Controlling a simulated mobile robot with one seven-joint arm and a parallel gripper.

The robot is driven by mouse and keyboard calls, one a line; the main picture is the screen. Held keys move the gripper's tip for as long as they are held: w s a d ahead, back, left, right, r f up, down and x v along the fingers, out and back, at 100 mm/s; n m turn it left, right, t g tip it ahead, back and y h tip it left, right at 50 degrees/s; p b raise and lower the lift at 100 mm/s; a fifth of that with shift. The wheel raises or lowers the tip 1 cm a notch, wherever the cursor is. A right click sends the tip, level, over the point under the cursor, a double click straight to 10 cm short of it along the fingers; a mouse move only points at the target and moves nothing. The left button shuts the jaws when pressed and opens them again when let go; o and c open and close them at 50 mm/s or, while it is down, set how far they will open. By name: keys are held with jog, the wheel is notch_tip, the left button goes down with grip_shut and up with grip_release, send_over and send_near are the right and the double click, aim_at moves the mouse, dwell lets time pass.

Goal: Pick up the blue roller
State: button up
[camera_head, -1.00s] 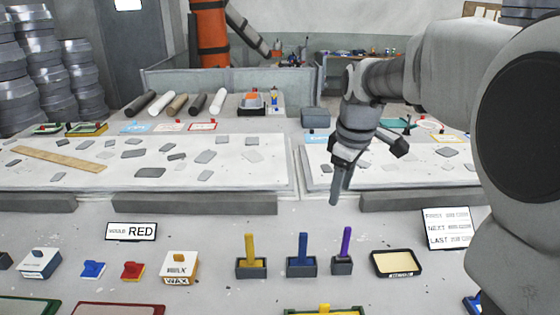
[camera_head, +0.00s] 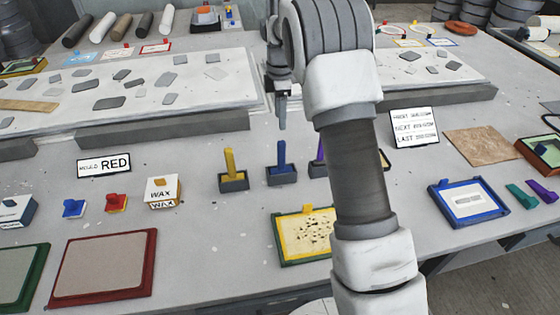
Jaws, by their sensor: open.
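The blue roller (camera_head: 282,155) stands upright, its handle rising from a small dark tray (camera_head: 282,178) on the grey bench. A yellow-handled tool (camera_head: 229,162) stands in a similar tray to its left. A purple-handled tool (camera_head: 320,150) is to its right, partly hidden behind my arm. My gripper (camera_head: 281,112) hangs pointing down, just above and beyond the top of the blue handle in the picture. It is open and holds nothing; its fingers are small and seen almost edge-on. The gap in depth to the roller is hard to judge.
A raised white slab (camera_head: 200,65) with grey pieces lies behind. A yellow-faced mould (camera_head: 303,237) lies in front, a red-framed mould (camera_head: 148,285) front left.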

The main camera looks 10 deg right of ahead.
aim_at(281, 141)
notch_tip(281, 141, down, 9)
jog(key=shift+f+p, duration=0.2)
jog(key=shift+p, duration=0.2)
jog(key=shift+s+d+f+p, duration=0.1)
jog(key=shift+f+p, duration=0.2)
jog(key=shift+f, duration=1.1)
jog(key=shift+s+d+f+p, duration=0.1)
jog(key=shift+f+p, duration=0.2)
jog(key=shift+f, duration=1.1)
grip_shut()
